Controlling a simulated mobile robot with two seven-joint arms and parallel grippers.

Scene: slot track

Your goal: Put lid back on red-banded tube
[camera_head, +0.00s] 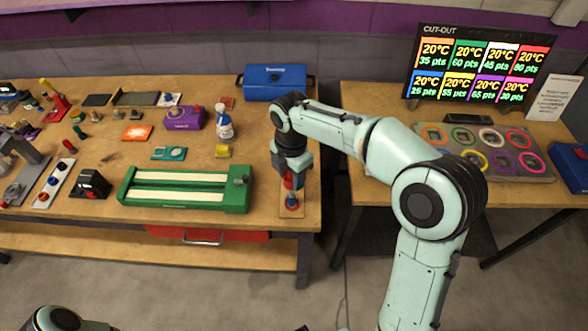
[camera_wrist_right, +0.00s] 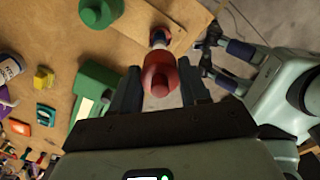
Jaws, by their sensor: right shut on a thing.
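My right gripper (camera_head: 291,175) is shut on the red lid (camera_head: 289,183), which also shows between the fingers in the right wrist view (camera_wrist_right: 158,78). The fingers point down at the front right corner of the left table. The red-banded tube (camera_head: 292,202) stands upright just below the lid on a small wooden board (camera_head: 286,213). In the wrist view the tube (camera_wrist_right: 158,38) is lined up beyond the lid and partly covered by it. I cannot tell whether lid and tube touch. My left gripper is out of view.
A long green device (camera_head: 185,191) lies left of the board. A green round piece (camera_wrist_right: 98,12) is near the board. The right table (camera_head: 385,110) stands across a gap.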

